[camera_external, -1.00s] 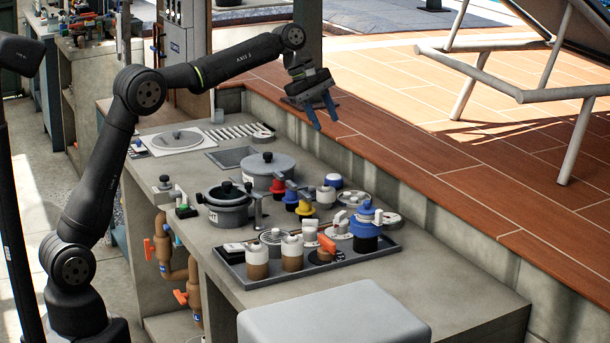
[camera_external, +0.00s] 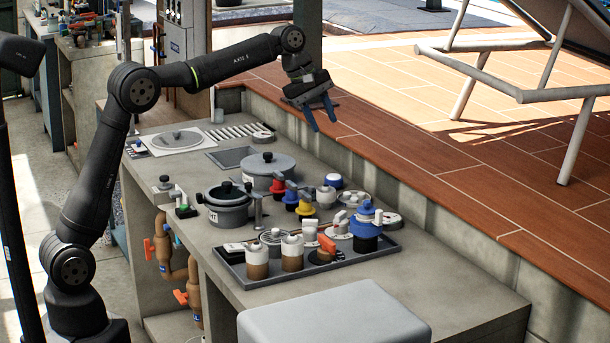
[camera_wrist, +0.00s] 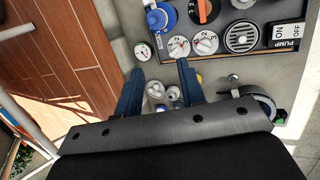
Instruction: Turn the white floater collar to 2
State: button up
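I cannot tell for certain which part is the white floater collar. In the wrist view two white knobs on numbered dials stand side by side in the tray, one left (camera_wrist: 178,47) and one right (camera_wrist: 205,42); their settings are too small to read surely. They also show in the external view, left (camera_external: 309,229) and right (camera_external: 341,222). A blue-topped floater (camera_external: 366,228) stands at the tray's right end. My gripper (camera_external: 323,124) is open and empty, high above the bench's back edge. Its two blue fingers (camera_wrist: 160,66) stand apart in the wrist view.
The grey tray (camera_external: 275,282) also holds two white-and-brown bottles (camera_external: 292,255), an orange-handled knob (camera_external: 325,249) and a pump switch (camera_wrist: 287,36). A raised tiled deck (camera_external: 430,160) borders the bench.

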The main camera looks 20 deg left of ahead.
jog(key=s+a+f+m+y, duration=0.2)
jog(key=s+a+f+m, duration=0.7)
jog(key=a+f+m, duration=0.4)
jog(key=shift+a+f+y, duration=0.15)
jog(key=shift+a+y, duration=0.15)
jog(key=shift+a, duration=0.4)
jog(key=shift+s, duration=0.1)
notch_tip(320, 180, up, 2)
jog(key=n+g+h, duration=0.5)
jog(key=n+g, duration=0.1)
jog(key=n, duration=0.9)
send_over(379, 210)
jog(key=w+a, duration=0.7)
jog(key=a, duration=0.3)
jog(key=shift+g, duration=0.3)
jog(key=x, duration=1.1)
jog(key=d+x, duration=0.1)
jog(key=x, duration=0.5)
jog(key=shift+d, duration=0.1)
grip_shut()
